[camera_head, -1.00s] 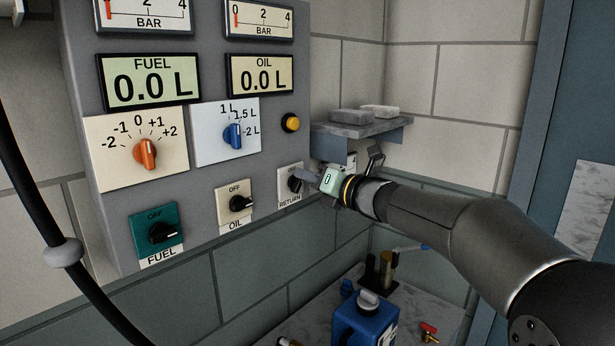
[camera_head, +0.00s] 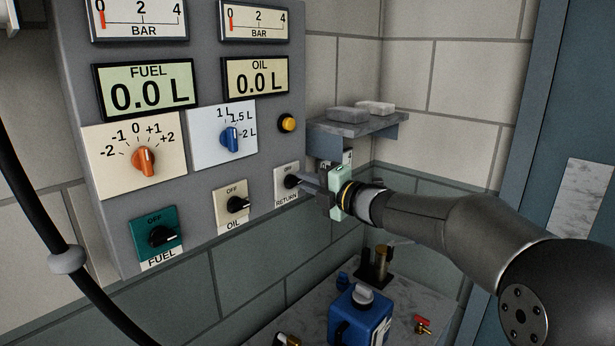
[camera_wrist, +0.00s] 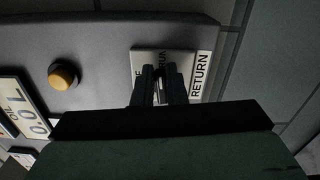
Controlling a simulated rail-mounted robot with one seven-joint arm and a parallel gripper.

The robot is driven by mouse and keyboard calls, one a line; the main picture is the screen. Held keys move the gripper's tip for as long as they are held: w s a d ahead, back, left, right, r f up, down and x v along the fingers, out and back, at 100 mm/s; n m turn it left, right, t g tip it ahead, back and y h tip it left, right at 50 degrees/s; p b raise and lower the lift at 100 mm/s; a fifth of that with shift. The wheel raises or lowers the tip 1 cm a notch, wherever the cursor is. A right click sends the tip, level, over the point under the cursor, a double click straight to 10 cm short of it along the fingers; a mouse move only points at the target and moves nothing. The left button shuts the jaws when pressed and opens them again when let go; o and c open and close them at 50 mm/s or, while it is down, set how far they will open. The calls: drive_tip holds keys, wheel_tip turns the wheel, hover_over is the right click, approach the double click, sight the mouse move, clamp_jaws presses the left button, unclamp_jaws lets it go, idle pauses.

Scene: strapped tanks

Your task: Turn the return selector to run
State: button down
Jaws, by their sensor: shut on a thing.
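The return selector is a black knob on a pale plate (camera_head: 283,192) low on the right side of the grey panel, labelled RETURN. The plate also shows in the wrist view (camera_wrist: 200,60), where RUN and RETURN can be read sideways. My gripper (camera_head: 301,183) reaches in from the right and is shut on the selector's knob. In the wrist view my gripper's two dark fingers (camera_wrist: 160,82) stand over the middle of the plate with the knob between them. The fingers largely hide the knob, so its exact pointing direction cannot be told.
Left of it are the OIL selector (camera_head: 238,205) and the green-plated FUEL selector (camera_head: 161,236). A yellow button (camera_head: 287,123) is above. A small shelf (camera_head: 358,126) with two blocks juts out at right. A blue can (camera_head: 358,318) stands below.

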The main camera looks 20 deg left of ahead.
drive_tip(key=shift+f+m, duration=0.1)
drive_tip(key=shift+m, duration=0.5)
drive_tip(key=c, duration=1.5)
unclamp_jaws()
drive_tip(key=shift+o, duration=0.2)
drive_tip(key=shift+d, duration=0.1)
drive_tip(key=b+v, duration=0.3)
drive_tip(key=v, duration=1.4)
drive_tip(key=shift+s+d, duration=0.1)
